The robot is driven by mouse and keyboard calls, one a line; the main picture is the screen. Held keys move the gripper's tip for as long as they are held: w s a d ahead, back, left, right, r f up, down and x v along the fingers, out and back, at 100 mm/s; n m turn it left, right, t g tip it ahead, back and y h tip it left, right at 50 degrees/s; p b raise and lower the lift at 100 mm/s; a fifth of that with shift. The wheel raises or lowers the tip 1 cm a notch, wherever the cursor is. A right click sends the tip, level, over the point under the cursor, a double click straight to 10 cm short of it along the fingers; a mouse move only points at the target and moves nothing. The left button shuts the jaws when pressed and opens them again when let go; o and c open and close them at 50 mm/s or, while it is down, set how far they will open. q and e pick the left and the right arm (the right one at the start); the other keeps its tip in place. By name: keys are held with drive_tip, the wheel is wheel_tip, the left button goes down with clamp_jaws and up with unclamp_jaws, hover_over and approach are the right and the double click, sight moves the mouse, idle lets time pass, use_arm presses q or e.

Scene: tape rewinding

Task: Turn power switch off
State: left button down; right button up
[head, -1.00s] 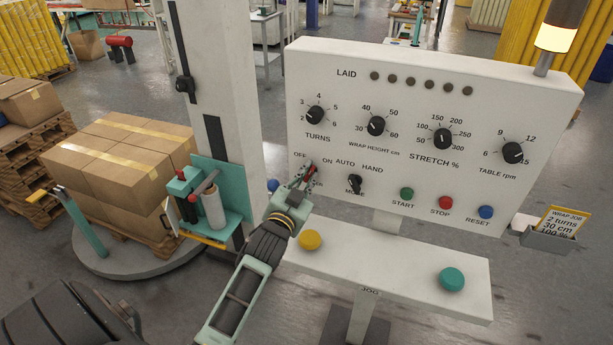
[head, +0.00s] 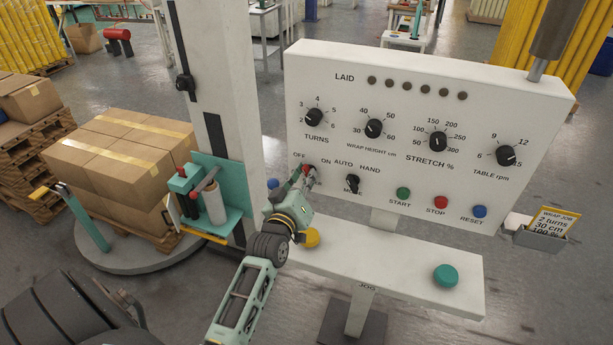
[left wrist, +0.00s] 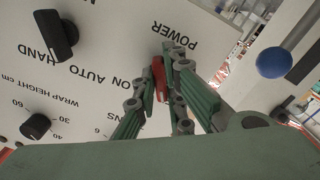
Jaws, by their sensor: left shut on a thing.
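The red power switch (head: 307,168) is at the lower left of the white control panel, between the OFF and ON labels. It also shows in the left wrist view (left wrist: 158,72), beside the upside-down POWER label. My left gripper (head: 303,176) is shut on the power switch, its green fingers on either side of the red handle. The fingers partly hide the switch and its label in the head view, and I cannot tell exactly which label it points to. The lamp (head: 557,30) on top of the panel is dark. My right gripper is not in view.
The black mode knob (head: 353,183) is close to the right of the switch. A yellow button (head: 311,238) lies just behind my left wrist on the lower shelf. A blue ball-shaped knob (left wrist: 274,62) is beside the panel. Wrapped boxes (head: 120,150) stand left.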

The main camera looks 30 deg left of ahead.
use_arm(q)
drive_tip(key=shift+f+n, duration=0.1)
drive_tip(key=shift+n, duration=1.2)
drive_tip(key=c, duration=1.8)
unclamp_jaws()
drive_tip(key=v, duration=1.2)
drive_tip(key=shift+d, duration=0.1)
